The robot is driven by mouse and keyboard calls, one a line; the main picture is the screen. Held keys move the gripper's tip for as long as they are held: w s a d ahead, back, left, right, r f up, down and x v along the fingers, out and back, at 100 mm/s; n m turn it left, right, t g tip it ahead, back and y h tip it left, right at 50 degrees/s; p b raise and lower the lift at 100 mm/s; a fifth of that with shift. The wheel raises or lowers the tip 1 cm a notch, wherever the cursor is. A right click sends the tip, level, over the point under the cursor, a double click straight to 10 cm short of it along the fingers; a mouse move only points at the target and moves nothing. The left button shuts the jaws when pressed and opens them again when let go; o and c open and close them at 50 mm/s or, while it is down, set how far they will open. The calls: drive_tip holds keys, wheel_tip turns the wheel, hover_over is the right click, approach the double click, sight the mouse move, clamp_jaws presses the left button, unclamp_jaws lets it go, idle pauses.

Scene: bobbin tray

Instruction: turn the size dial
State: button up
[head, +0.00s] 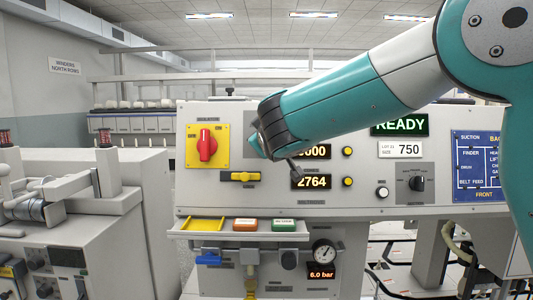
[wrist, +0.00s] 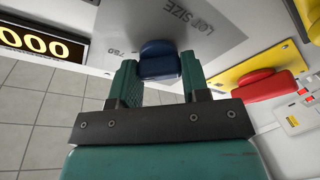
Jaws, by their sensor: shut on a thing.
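The size dial (wrist: 158,52) is a dark blue knob on a grey plate (wrist: 205,28) marked LOT SIZE in the wrist view. My gripper (wrist: 158,64) has its two green fingers on either side of the knob and is shut on it. In the head view my gripper (head: 262,138) is up against the front panel and hides the dial. An upper display (head: 320,152) beside the dial is partly covered; only its last digits, 000, show.
A red rotary switch (head: 207,145) on a yellow plate stands close left of my gripper. A yellow handle (head: 240,177) is below it. A shelf (head: 215,236) with coloured trays juts out below. A READY display (head: 400,125) is on the right.

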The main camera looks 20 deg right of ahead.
drive_tip(key=m+b, duration=0.2)
drive_tip(key=b, duration=0.1)
drive_tip(key=shift+f+m+h, duration=0.1)
drive_tip(key=shift+m+h, duration=0.3)
drive_tip(key=shift+b, duration=0.3)
drive_tip(key=o, duration=0.9)
